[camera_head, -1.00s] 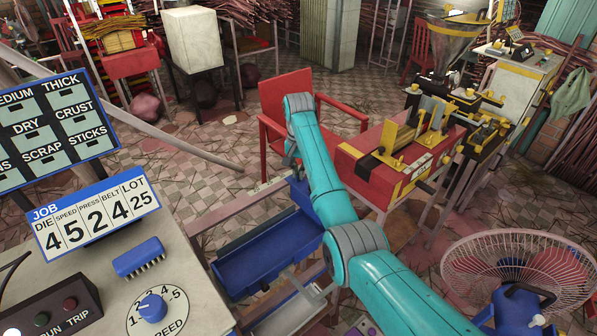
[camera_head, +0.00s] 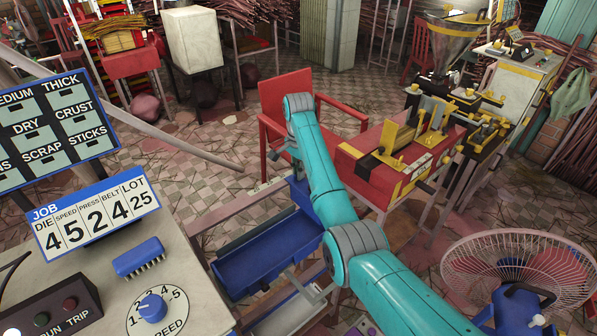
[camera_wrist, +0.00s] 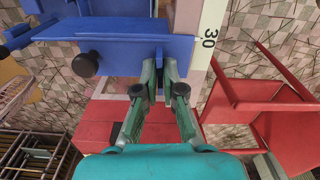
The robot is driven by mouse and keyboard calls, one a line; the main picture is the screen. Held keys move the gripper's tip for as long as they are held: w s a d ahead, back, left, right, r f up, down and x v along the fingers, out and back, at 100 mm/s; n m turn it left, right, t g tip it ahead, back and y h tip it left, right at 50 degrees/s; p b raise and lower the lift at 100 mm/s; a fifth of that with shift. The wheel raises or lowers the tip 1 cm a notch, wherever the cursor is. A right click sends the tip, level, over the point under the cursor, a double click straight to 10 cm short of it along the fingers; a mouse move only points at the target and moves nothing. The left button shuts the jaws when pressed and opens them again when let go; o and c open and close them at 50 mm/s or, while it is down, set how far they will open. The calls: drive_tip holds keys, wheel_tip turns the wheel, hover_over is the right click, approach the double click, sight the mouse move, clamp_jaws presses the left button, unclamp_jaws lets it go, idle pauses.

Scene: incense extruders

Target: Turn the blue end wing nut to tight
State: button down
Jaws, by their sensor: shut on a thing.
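In the wrist view my gripper (camera_wrist: 160,66) reaches up to the edge of a blue end plate (camera_wrist: 122,52). Its two green fingers come close together at the tips and are shut on a small part at that edge, which I take to be the blue end wing nut. The fingers and the plate hide most of the nut, so its angle cannot be read.
A black knob (camera_wrist: 85,64) sits on the blue part left of my fingers. A pale rail marked 30 (camera_wrist: 209,38) runs to the right. A red chair (camera_wrist: 265,105) stands close on the right. In the head view, a blue trough (camera_head: 262,257) lies beside my arm.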

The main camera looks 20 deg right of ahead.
drive_tip(key=c, duration=1.3)
unclamp_jaws()
